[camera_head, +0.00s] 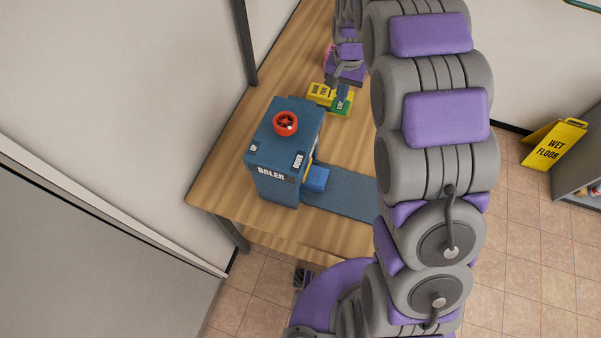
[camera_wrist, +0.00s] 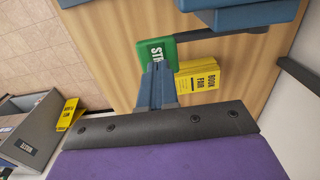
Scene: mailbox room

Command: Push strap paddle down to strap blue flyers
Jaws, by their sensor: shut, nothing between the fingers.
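The green strap paddle (camera_head: 340,109), with white lettering, sits on the table behind the baler; it also shows in the wrist view (camera_wrist: 151,54). A dark arm runs from the paddle toward the blue baler (camera_head: 276,160). My gripper (camera_head: 343,92) is shut and empty, with its fingertips at the paddle; it shows in the wrist view (camera_wrist: 157,72). The fingertips overlap the paddle's edge in that view, and I cannot tell whether they touch it. The blue flyers (camera_head: 317,178) are a small stack at the baler's right side, partly hidden by it.
Yellow Book Fair flyers (camera_head: 321,92) lie beside the paddle and my fingers, also in the wrist view (camera_wrist: 198,82). A red round knob (camera_head: 285,123) tops the baler. The wooden table (camera_head: 222,182) has bare room in front. A yellow wet floor sign (camera_head: 553,145) stands on the tiles at right.

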